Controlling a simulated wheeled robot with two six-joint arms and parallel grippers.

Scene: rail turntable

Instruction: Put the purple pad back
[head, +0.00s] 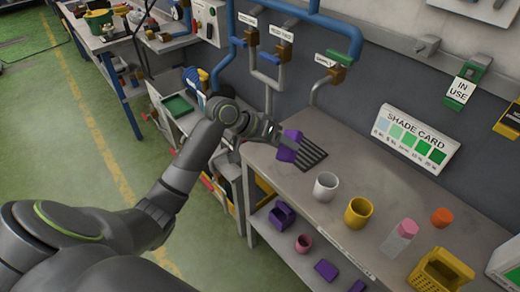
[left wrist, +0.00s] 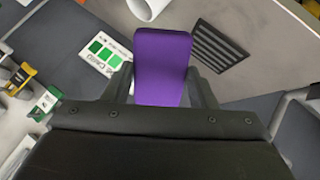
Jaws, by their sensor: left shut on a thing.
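The purple pad (head: 288,147) is a rounded block in the head view, at the left end of the grey workbench (head: 270,163). My left gripper (head: 277,136) is shut on it. In the left wrist view the pad (left wrist: 162,62) sits between the two dark fingers and points away from the palm. A dark slatted rack (head: 310,153) lies on the bench just right of the pad; it also shows in the left wrist view (left wrist: 217,47). The pad appears held above the bench, though contact cannot be told. My right gripper is not in view.
A white cup (head: 326,187), a yellow cup (head: 358,213), a pink-topped bottle (head: 401,238), an orange piece (head: 442,217) and a yellow basket (head: 440,272) stand along the bench. Purple items (head: 282,215) and a pink cup (head: 304,243) are on the shelf below. Pipes (head: 320,90) hang behind.

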